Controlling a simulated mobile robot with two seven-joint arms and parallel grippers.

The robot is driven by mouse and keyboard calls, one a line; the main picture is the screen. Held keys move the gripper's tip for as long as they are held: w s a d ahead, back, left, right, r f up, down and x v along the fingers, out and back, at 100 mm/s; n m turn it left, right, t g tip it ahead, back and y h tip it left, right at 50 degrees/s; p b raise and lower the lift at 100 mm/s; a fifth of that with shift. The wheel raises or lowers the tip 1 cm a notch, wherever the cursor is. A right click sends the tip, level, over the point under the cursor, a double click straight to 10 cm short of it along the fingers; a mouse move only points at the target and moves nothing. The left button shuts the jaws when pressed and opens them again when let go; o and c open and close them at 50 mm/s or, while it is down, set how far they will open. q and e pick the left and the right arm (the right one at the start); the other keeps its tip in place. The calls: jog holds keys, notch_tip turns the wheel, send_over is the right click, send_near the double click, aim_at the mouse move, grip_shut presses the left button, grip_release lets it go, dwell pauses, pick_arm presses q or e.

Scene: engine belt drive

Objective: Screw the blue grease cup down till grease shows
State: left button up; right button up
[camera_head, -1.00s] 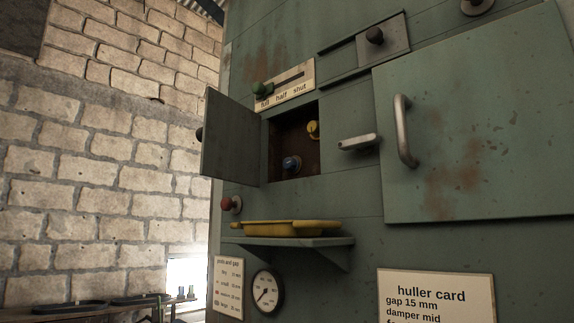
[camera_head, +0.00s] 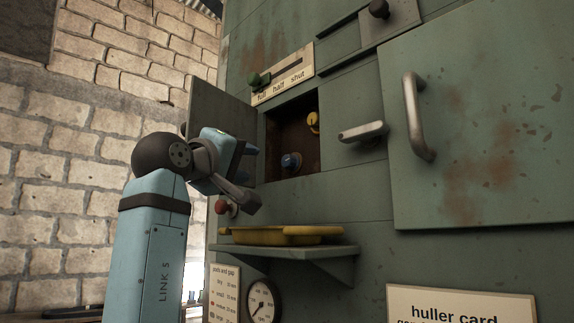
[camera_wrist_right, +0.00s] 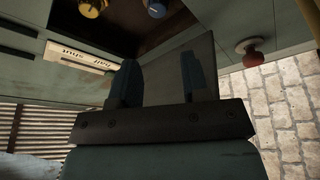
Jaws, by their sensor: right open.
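The blue grease cup (camera_head: 291,162) sits low inside a small open recess (camera_head: 276,125) in the green machine panel. In the right wrist view the blue cup (camera_wrist_right: 157,8) shows at the top edge, partly cut off. My right gripper (camera_head: 246,152) is in front of the open door, left of the recess and apart from the cup. Its two blue fingers (camera_wrist_right: 159,80) stand apart with nothing between them. No grease can be made out at the cup. My left gripper is not in view.
A yellow cup (camera_head: 313,122) sits above right of the blue one. The recess door (camera_head: 221,104) is swung open to the left. A red knob (camera_head: 222,206) and a shelf (camera_head: 330,252) with a yellow tray (camera_head: 285,235) are below. A lever handle (camera_head: 362,132) juts out at right.

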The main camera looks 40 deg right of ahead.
aim_at(285, 161)
jog(key=p+x, duration=0.1)
jog(key=x, duration=0.3)
jog(key=p+x, duration=0.2)
jog(key=x, duration=0.2)
jog(key=p+x, duration=0.1)
jog(key=x, duration=0.3)
jog(key=shift+r+p, duration=0.3)
jog(key=shift+p, duration=0.05)
jog(key=shift+w+d, duration=0.15)
jog(key=shift+d, duration=0.4)
jog(key=c, duration=0.6)
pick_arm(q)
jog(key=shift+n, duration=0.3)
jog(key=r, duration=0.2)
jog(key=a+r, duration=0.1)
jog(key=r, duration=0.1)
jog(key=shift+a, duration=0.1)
